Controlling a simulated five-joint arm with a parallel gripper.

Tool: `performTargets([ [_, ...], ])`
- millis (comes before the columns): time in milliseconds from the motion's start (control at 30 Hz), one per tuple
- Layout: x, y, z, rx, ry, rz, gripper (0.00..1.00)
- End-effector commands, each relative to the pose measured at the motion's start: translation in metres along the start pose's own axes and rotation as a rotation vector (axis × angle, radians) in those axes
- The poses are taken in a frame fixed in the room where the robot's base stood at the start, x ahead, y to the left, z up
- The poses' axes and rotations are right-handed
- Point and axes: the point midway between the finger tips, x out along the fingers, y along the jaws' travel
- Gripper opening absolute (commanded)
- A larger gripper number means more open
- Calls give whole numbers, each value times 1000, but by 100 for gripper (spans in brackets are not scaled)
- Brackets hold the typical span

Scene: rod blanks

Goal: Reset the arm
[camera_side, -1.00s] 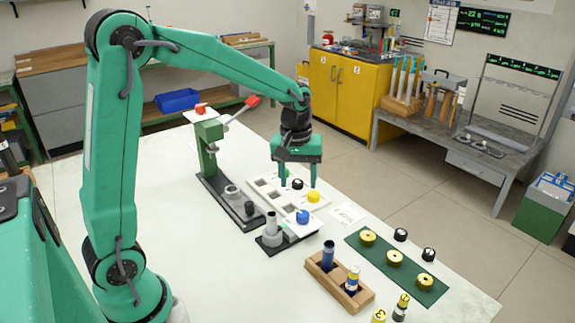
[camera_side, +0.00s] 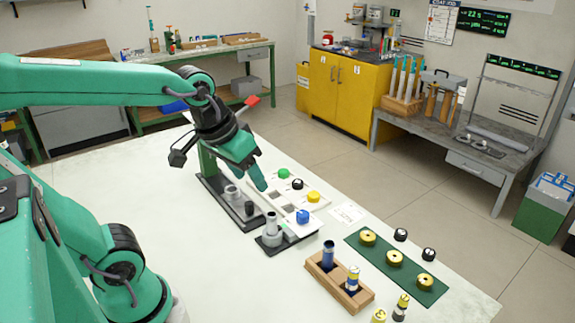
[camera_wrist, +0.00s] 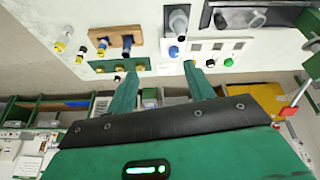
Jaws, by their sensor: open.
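My gripper (camera_side: 262,178) hangs tilted in the air near the lever press and the white tray in the side view, pulled back toward my base. In the wrist view its two green fingers (camera_wrist: 158,78) stand wide apart with nothing between them. The gripper is open and empty. The far finger is mostly hidden in the side view.
A green mat (camera_side: 354,240) carries brass rings. The table's near left is clear.

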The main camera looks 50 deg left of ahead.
Motion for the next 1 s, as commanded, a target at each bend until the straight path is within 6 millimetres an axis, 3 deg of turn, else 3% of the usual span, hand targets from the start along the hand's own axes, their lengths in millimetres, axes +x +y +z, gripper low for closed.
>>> performTargets([
  [333,-12,-1,34,154,82,15,53],
  [1000,-13,-1,37,170,88,16,53],
])
